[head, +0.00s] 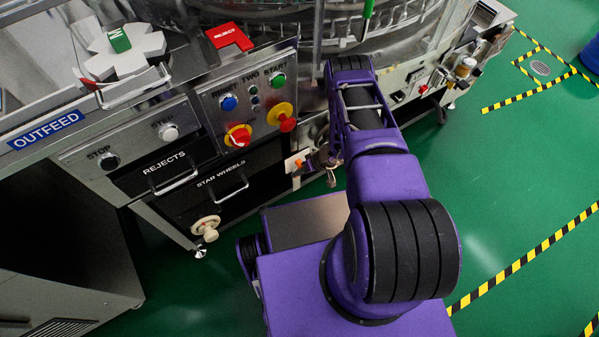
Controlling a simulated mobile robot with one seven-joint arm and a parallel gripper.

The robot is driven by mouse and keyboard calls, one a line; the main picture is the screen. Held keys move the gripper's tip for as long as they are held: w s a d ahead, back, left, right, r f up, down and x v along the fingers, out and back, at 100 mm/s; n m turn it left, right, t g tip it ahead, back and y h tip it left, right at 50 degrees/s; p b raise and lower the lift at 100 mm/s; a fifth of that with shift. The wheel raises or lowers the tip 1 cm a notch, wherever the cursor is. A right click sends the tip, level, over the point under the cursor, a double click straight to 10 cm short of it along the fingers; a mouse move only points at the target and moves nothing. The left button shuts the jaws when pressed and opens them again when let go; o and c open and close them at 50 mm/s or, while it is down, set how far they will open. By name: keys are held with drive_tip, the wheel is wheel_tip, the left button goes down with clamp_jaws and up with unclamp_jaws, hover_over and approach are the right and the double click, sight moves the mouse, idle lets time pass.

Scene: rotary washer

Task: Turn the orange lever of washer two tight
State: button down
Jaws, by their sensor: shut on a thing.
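The washer's panel (250,95), marked TWO, stands at the upper middle of the head view. A small orange lever (299,163) shows on a pale plate (292,168) low on the washer's front, right of the STAR WHEELS drawer. My purple arm reaches up and bends down to this spot. My gripper (316,161) is at the lever's right side, shut on it. The gripper is small here and partly hidden by my arm, so the fingertips and the lever's exact angle are hard to make out.
The panel has blue and green buttons and two red-and-yellow knobs (238,136). Drawers marked REJECTS (165,172) and STAR WHEELS (222,181) have protruding handles. A cream knob (206,228) sticks out below. Green floor (510,200) is open at right, with yellow-black stripes.

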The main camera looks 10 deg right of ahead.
drive_tip(key=shift+w+r, duration=0.2)
drive_tip(key=shift+w, duration=0.2)
drive_tip(key=c, duration=1.2)
unclamp_jaws()
drive_tip(key=o, duration=0.3)
drive_tip(key=shift+a, duration=0.1)
drive_tip(key=shift+o, duration=0.3)
drive_tip(key=shift+s+f, duration=0.1)
drive_tip(key=shift+s, duration=0.1)
drive_tip(key=p+v, duration=0.3)
drive_tip(key=v, duration=1.4)
drive_tip(key=shift+d, duration=0.3)
